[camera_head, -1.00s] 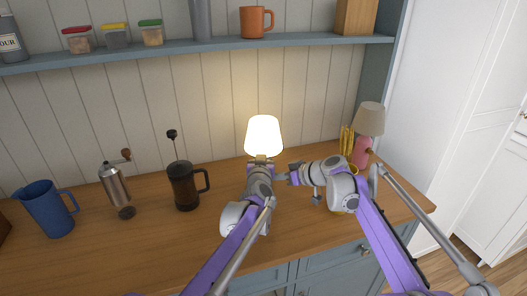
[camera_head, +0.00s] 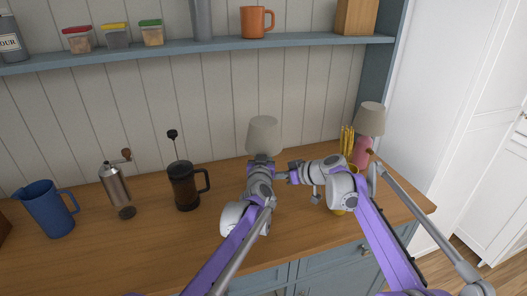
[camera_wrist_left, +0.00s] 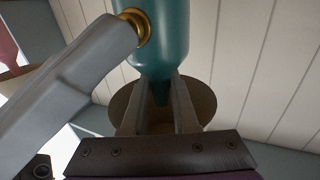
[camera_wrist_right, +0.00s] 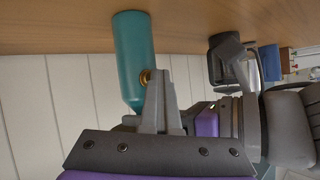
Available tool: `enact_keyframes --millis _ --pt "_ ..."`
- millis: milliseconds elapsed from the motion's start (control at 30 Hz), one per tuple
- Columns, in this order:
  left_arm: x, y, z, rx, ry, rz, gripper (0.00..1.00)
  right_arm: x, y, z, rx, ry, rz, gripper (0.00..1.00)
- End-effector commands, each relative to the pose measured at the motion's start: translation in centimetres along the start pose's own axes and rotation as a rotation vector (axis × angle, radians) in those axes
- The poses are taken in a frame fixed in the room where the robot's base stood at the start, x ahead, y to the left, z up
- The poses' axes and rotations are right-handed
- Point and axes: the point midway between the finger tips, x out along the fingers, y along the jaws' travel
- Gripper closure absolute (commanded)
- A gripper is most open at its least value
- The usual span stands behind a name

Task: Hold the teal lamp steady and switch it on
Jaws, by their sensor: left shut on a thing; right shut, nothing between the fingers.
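The teal lamp stands upright on the counter; its pale shade (camera_head: 264,136) is unlit in the head view, and my left arm hides its body there. Its teal body (camera_wrist_left: 165,40) shows upside down in the left wrist view. My left gripper (camera_wrist_left: 160,92) is shut on its narrow neck just below the shade. A brass switch (camera_wrist_right: 145,77) sits on the body's side. My right gripper (camera_wrist_right: 158,88) is shut and empty, its tips at the switch. In the left wrist view its fingertip (camera_wrist_left: 120,30) meets the brass ring; whether it presses is unclear.
A pink lamp (camera_head: 370,120) and a yellow holder stand at the right end. A French press (camera_head: 186,185), a grinder (camera_head: 115,185) and a blue jug (camera_head: 47,208) stand left of my arms. A shelf (camera_head: 180,52) runs above.

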Motion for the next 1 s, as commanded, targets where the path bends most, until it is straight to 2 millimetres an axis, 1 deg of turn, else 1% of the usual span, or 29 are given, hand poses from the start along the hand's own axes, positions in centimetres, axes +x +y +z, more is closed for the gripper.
enact_keyframes --millis 100,433,1000 --pt "0.0 0.1 0.0 -0.001 -0.001 0.003 1.00 -0.3 -0.2 0.2 0.000 0.000 0.000 1.00" --pt "0.0 0.1 0.0 -0.001 -0.001 0.001 1.00 -0.6 -0.4 0.4 0.000 0.000 0.000 1.00" --pt "0.0 0.0 0.0 -0.001 0.000 0.000 1.00 -4.3 -3.1 3.1 0.001 0.000 -0.001 1.00"
